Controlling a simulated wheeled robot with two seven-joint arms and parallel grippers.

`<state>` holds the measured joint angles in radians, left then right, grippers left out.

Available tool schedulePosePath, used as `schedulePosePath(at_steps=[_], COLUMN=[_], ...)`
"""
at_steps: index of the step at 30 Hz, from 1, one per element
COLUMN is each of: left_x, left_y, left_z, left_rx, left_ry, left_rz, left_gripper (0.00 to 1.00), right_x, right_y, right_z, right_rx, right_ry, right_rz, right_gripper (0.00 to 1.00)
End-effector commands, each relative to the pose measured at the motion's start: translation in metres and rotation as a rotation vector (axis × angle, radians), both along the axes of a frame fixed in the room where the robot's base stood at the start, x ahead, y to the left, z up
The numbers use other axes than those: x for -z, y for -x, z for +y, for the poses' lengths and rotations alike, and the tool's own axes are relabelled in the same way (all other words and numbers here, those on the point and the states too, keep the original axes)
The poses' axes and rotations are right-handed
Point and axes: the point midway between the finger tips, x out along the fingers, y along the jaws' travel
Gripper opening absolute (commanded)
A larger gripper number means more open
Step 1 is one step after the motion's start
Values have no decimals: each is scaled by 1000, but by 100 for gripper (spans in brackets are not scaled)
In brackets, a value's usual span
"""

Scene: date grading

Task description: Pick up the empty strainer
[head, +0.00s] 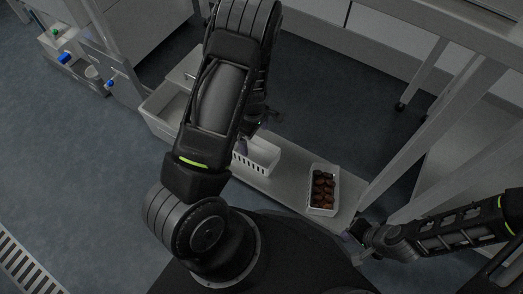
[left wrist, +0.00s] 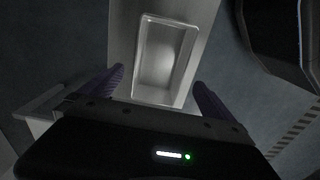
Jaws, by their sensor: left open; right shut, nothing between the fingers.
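The empty strainer (head: 264,157) is a white rectangular tub with slotted sides, partly hidden behind my left arm in the head view. In the left wrist view an empty white tub, seemingly the strainer (left wrist: 162,60), lies ahead of and between my fingers with nothing inside. My left gripper (head: 256,132) is open, with its purple fingers apart above the strainer; its fingers also show in the left wrist view (left wrist: 157,80). I see no clear contact with the tub. My right gripper (head: 352,240) is shut and empty, low at the right near the bench end.
A white tub of brown dates (head: 311,194) stands on the narrow bench (head: 285,186) to the right of the strainer. A larger white bin (head: 156,107) is at the left, partly behind my arm. Grey frame legs (head: 403,130) rise at the right. Bench between the tubs is clear.

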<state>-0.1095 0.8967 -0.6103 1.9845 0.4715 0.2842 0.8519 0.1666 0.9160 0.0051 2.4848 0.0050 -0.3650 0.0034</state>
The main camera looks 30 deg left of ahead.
Motion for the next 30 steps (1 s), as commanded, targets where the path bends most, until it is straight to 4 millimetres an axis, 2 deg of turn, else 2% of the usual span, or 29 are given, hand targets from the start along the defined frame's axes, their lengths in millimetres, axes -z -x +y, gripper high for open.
schedulePosePath(at_steps=[10,18,30], left_x=[1,26,32], left_y=[1,1,0], left_z=[-1,-1,-1], left_rx=[-16,-16,-14], left_ry=[1,1,1], left_rz=[2,3,1], left_gripper=[100,100,100], right_x=[0,14,17], right_y=[0,-2,-3], right_z=[0,0,0], right_rx=[0,3,4], right_ry=[0,1,1], right_rz=[0,-5,-7], right_gripper=[0,0,0])
